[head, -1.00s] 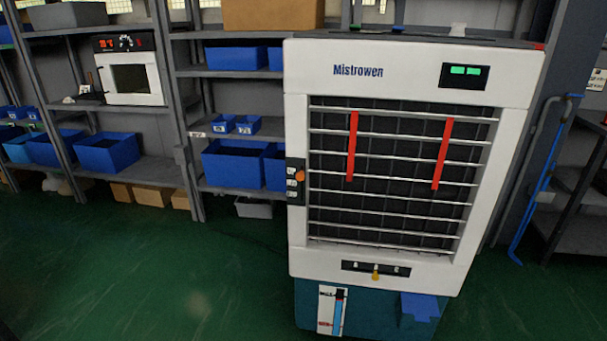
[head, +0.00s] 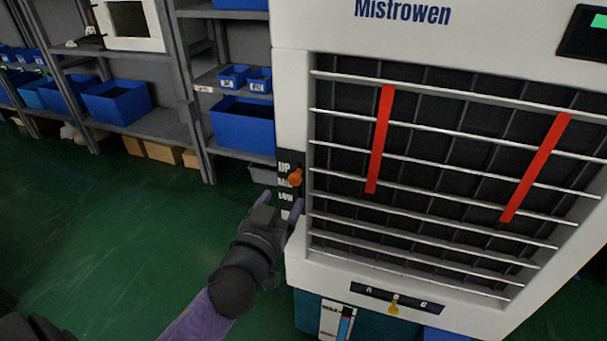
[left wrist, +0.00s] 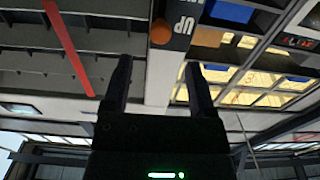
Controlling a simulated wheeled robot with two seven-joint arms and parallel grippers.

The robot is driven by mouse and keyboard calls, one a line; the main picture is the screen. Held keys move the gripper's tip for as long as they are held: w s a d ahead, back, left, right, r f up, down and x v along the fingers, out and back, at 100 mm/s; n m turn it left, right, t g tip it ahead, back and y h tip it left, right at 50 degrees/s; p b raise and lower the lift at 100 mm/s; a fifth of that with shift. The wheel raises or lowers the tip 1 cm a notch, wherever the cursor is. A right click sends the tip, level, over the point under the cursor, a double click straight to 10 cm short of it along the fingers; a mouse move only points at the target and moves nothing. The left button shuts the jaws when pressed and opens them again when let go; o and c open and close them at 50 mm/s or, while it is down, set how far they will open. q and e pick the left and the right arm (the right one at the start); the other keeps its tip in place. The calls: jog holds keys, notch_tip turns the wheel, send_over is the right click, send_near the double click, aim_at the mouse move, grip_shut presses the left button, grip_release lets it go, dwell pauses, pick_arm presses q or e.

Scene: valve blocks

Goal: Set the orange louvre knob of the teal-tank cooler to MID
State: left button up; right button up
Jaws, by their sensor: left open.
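The cooler (head: 290,100) is white, with "Mistrowen" on it and a teal tank (head: 380,327) at its base. The orange louvre knob (head: 296,177) is on a black panel (head: 289,203) on its left side. The panel reads UP, MID and LOW, with a lower mark partly hidden by a finger. I cannot tell exactly where the knob points. My left gripper (head: 280,202) is open and empty, just below the knob and apart from it. In the left wrist view, the knob (left wrist: 162,32) shows beyond the open fingers (left wrist: 158,70), beside "UP".
A yellow knob (head: 393,307) is on the cooler's lower front panel. Red strips (head: 380,140) hang on the louvre grille. Shelves with blue bins (head: 243,123) stand behind at the left. The green floor (head: 110,230) at the left is clear.

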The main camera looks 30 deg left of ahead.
aim_at(293, 182)
pick_arm(q)
jog(key=b+x, duration=0.1)
jog(key=x, duration=0.5)
jog(key=shift+w+f, duration=0.15)
jog(key=shift+w, duration=0.2)
jog(key=shift+w+a, duration=0.15)
jog(key=shift+w, duration=0.2)
jog(key=c, duration=0.4)
grip_shut()
pick_arm(e)
jog(key=shift+s+f, duration=0.35)
jog(key=shift+f, duration=0.45)
jog(key=shift+s, duration=0.1)
